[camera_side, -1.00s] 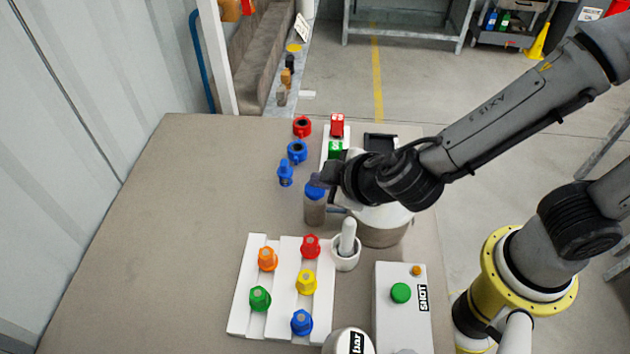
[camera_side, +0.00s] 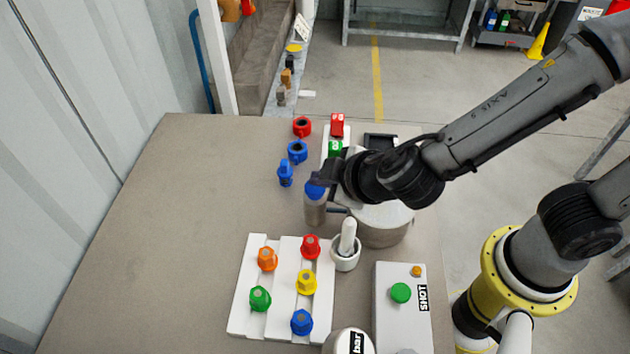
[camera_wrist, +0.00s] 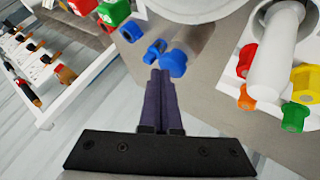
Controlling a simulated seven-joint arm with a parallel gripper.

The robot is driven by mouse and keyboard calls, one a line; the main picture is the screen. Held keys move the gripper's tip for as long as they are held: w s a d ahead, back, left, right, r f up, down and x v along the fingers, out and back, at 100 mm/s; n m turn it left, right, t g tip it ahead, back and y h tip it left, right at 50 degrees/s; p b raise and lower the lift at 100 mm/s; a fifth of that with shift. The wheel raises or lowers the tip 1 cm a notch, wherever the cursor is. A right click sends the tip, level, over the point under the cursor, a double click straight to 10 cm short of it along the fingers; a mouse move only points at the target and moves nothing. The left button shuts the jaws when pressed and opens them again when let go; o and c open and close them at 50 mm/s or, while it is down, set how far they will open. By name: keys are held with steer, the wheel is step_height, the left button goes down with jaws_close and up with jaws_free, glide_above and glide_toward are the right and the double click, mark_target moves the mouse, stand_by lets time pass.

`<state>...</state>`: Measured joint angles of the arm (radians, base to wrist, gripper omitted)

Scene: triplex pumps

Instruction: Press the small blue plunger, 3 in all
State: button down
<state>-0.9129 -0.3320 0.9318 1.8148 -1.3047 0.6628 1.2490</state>
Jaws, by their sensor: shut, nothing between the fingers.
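A small blue upright piece (camera_side: 285,174), which looks like the small blue plunger, stands on the table left of my gripper. It also shows in the wrist view (camera_wrist: 153,53), just past my fingertips. A grey bottle with a blue cap (camera_side: 315,207) stands nearer the side camera; its cap also shows in the wrist view (camera_wrist: 174,64). My gripper (camera_wrist: 160,76) is shut and empty, with its fingers pointing toward these blue tops. In the side view the gripper (camera_side: 324,178) is just above and behind the cap; whether it touches cannot be told.
A blue ring-shaped piece (camera_side: 297,151) and a red one (camera_side: 302,127) lie farther back. A white mortar with pestle (camera_side: 346,258), a white board with coloured knobs (camera_side: 243,318) and a box with a green button (camera_side: 388,340) stand in front. The table's left side is clear.

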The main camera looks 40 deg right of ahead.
mark_target(321, 190)
steer(key=shift+r, duration=0.9)
steer(key=shift+r, duration=0.1)
steer(key=shift+r, duration=2.4)
stand_by(0.4)
step_height(321, 190, up, 4)
steer(key=shift+f, duration=0.1)
stand_by(0.4)
steer(key=shift+f, duration=4.4)
